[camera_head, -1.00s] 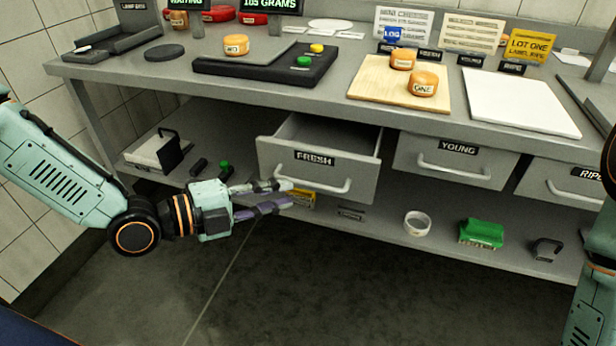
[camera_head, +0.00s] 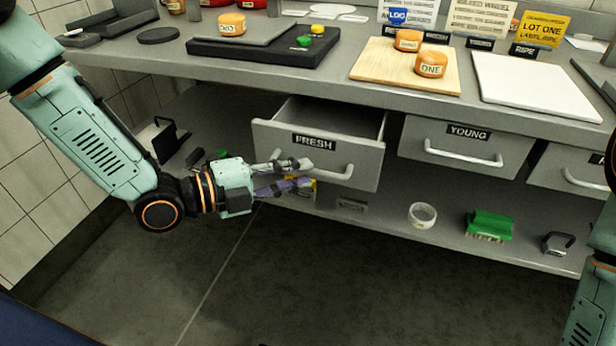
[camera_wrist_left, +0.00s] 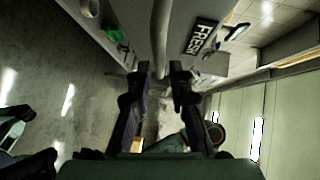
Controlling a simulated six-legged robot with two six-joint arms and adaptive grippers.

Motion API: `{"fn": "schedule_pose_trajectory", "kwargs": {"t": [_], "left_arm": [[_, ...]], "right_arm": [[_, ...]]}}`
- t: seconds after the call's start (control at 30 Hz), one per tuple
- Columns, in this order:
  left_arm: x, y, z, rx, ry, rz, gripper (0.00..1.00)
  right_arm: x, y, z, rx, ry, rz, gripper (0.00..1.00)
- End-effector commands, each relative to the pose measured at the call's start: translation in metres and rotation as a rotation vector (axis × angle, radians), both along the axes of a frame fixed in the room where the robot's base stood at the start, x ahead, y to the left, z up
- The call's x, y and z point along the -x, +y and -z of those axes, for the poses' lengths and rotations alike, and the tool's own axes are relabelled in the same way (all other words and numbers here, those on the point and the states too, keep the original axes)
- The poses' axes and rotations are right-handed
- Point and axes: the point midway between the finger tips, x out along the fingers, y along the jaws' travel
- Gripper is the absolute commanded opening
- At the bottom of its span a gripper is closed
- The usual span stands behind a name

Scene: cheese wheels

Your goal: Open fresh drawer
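The grey FRESH drawer (camera_head: 281,140) is partly open in the head view, its empty-looking inside showing behind the front. Its bar handle (camera_head: 345,172) runs across the front below the label. My left gripper (camera_head: 310,173) is at the handle's left part, with two dark fingers apart. In the left wrist view the handle bar (camera_wrist_left: 160,35) lines up with the gap between the fingertips (camera_wrist_left: 160,75), and the FRESH label (camera_wrist_left: 200,36) shows beside it. I cannot tell whether the fingers touch the bar. My right gripper is out of view; only its arm shows at the right edge.
The YOUNG drawer (camera_head: 420,135) is closed to the right. The worktop above holds a wooden board (camera_head: 375,68) with orange cheeses and a white board (camera_head: 530,90). A white ring (camera_head: 422,215) and green brush (camera_head: 489,226) lie on the lower shelf. Floor in front is clear.

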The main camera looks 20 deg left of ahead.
Motion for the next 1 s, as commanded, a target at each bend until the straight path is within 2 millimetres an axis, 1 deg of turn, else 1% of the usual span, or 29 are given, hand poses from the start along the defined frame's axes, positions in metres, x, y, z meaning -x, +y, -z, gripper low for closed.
{"fn": "schedule_pose_trajectory", "kwargs": {"t": [0.03, 0.3, 0.7, 0.73, 0.97, 1.0], "left_arm": [[-0.003, -0.004, 0.003, -0.004, 0.001, 0.004, 0.21], [-0.016, -0.016, 0.004, -0.003, 0.001, 0.003, 0.21], [-0.019, -0.019, 0.004, 0.0, 0.001, -0.001, 0.21], [-0.019, -0.019, 0.004, 0.0, 0.0, 0.0, 0.2], [-0.019, -0.018, 0.004, 0.0, 0.001, -0.001, 0.0], [-0.019, -0.018, 0.004, 0.0, 0.001, -0.001, 0.0]], "right_arm": [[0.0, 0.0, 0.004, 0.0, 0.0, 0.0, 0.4], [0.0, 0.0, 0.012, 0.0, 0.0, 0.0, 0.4], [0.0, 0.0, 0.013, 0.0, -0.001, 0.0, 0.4], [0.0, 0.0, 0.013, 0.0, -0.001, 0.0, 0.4], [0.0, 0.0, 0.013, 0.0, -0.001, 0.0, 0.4], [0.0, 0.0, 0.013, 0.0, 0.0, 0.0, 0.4]]}}
